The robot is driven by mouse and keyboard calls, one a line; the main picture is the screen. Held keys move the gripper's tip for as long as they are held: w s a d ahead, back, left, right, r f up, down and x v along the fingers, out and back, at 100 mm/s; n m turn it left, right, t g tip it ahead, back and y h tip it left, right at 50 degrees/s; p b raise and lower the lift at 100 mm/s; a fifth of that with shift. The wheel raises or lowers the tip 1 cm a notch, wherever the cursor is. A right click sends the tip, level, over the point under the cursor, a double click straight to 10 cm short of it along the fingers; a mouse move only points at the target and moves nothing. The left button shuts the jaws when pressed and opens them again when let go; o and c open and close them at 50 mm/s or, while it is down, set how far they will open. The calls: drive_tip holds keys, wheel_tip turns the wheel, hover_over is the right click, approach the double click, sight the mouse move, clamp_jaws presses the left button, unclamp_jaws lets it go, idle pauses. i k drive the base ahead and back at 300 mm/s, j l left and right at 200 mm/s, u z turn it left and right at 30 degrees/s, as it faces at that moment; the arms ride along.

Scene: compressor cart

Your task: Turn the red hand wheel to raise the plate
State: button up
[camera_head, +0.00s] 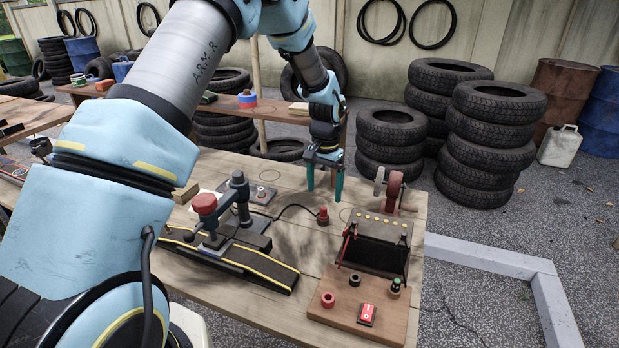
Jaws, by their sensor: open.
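A red wheel (393,188), seen nearly edge-on, stands at the back of a wooden-based device on the right half of the table. A dark plate (378,229) with a row of yellow dots sits in front of it, held by a frame with red parts; I cannot tell how the two connect. My gripper (325,187) points down behind and left of the wheel, apart from it. Its two teal fingers are spread with nothing between them. A second red round knob (204,203) tops a dark clamp-like device on the left, partly beside my arm.
The wooden base (390,322) carries a red switch (367,314) and several knobs. A small red-topped part (323,216) with a black cable lies mid-table. A yellow-edged ramp (262,268) lies left. Tyre stacks (390,140) stand behind; a grey floor frame (490,257) lies right.

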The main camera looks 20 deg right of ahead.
sight(204, 203)
drive_tip(key=k+j, duration=0.35)
drive_tip(key=j, duration=0.15)
drive_tip(key=k+j, duration=0.4)
drive_tip(key=j, duration=0.1)
